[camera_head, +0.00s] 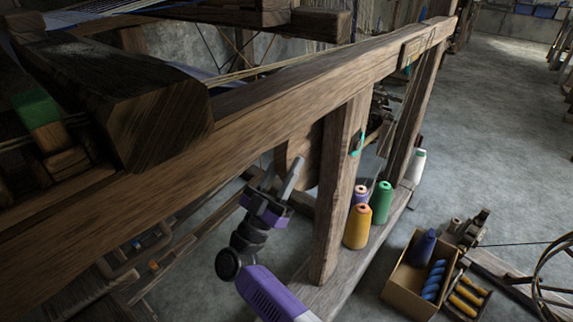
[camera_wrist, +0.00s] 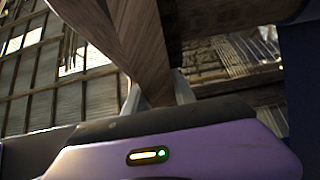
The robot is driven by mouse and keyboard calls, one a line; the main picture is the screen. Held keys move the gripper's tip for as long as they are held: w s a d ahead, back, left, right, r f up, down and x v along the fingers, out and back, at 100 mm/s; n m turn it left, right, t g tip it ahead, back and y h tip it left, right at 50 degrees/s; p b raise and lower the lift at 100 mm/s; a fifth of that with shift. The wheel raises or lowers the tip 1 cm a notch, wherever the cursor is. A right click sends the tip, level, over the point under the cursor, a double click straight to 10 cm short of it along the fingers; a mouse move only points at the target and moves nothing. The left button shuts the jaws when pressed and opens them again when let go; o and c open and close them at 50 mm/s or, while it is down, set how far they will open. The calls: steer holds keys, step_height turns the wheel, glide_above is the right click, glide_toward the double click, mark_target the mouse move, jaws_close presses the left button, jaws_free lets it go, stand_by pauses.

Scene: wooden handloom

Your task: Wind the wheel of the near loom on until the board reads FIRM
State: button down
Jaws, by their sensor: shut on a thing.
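The near loom (camera_head: 255,112) is a heavy wooden frame that fills the left and middle of the head view. Its wooden wheel (camera_head: 308,160) shows only in part, below the long beam and behind the upright post. My gripper (camera_head: 294,176) reaches up to it from below. In the wrist view, my gripper (camera_wrist: 158,92) has its two pale fingers on either side of a wooden part of the wheel (camera_wrist: 143,45), shut on it. No readable board shows in either view.
The post (camera_head: 338,190) stands close to the right of my gripper. Yellow (camera_head: 357,230) and green (camera_head: 381,203) thread cones stand on the lower rail. A cardboard box (camera_head: 408,283) of blue yarn is on the floor at lower right.

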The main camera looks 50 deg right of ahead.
mark_target(280, 160)
steer(key=shift+r, duration=0.1)
stand_by(0.3)
steer(key=r+y+p, duration=0.1)
steer(key=p, duration=0.2)
steer(key=shift+a+r, duration=0.1)
steer(key=shift+r, duration=0.25)
steer(key=r+y+p, duration=0.1)
steer(key=y+p, duration=0.1)
steer(key=p, duration=0.3)
steer(key=shift+r, duration=0.4)
steer(key=shift+f, duration=0.1)
steer(key=c, duration=1)
jaws_free()
steer(key=shift+a, duration=0.1)
steer(key=p+v, duration=0.1)
steer(key=v, duration=0.6)
steer(key=shift+a+f, duration=0.25)
